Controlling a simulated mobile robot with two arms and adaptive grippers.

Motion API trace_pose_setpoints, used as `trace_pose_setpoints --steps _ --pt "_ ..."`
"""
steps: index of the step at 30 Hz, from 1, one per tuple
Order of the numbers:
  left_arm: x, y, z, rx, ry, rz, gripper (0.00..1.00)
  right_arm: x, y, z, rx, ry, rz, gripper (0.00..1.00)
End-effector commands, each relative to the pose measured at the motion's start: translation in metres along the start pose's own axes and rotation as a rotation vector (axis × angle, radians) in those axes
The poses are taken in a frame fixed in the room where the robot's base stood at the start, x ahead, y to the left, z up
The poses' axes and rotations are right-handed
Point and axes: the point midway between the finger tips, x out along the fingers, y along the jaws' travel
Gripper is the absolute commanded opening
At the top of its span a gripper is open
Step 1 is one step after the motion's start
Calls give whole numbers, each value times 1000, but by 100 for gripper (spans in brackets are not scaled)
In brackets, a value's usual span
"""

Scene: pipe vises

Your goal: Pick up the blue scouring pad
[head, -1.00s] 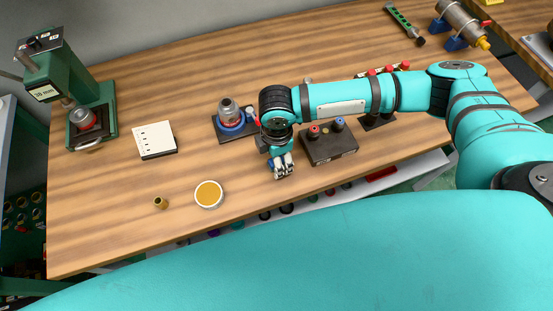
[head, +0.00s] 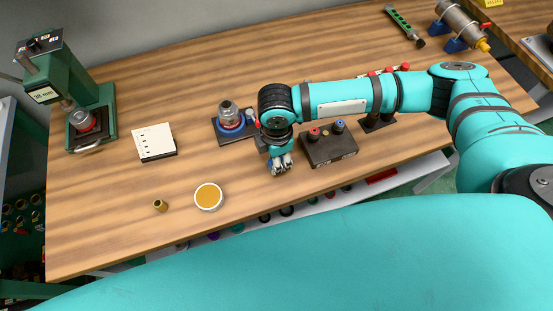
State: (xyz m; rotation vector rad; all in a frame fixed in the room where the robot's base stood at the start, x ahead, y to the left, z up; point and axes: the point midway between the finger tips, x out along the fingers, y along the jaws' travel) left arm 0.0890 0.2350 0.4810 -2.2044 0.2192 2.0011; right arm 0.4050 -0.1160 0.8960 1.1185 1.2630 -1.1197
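My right gripper (head: 281,165) points down over the front middle of the table, between the round jar stand and the black box. A small blue patch (head: 271,161) shows at the left side of its fingers. It may be the blue scouring pad, mostly hidden by the gripper. I cannot tell whether the fingers touch it or are closed on it. My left gripper is not in view.
A black box with red and blue knobs (head: 330,150) stands close right of the gripper. A glass jar on a blue ring (head: 229,118) stands to the left. A yellow-topped round tin (head: 209,196), brass fitting (head: 160,205) and white card (head: 154,142) lie further left. Bare wood surrounds them.

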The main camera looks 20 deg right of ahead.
Motion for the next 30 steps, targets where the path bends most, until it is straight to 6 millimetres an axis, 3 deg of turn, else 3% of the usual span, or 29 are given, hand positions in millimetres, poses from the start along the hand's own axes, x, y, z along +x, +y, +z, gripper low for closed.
trace_pose_setpoints --steps 6,21,30 --pt "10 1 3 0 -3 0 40 -28 1 0 -1 3 4 4" --pt "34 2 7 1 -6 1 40 -37 -101 -76 -7 5 -1 4" --pt "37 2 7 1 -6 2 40 -42 -128 -94 -1 2 0 4"
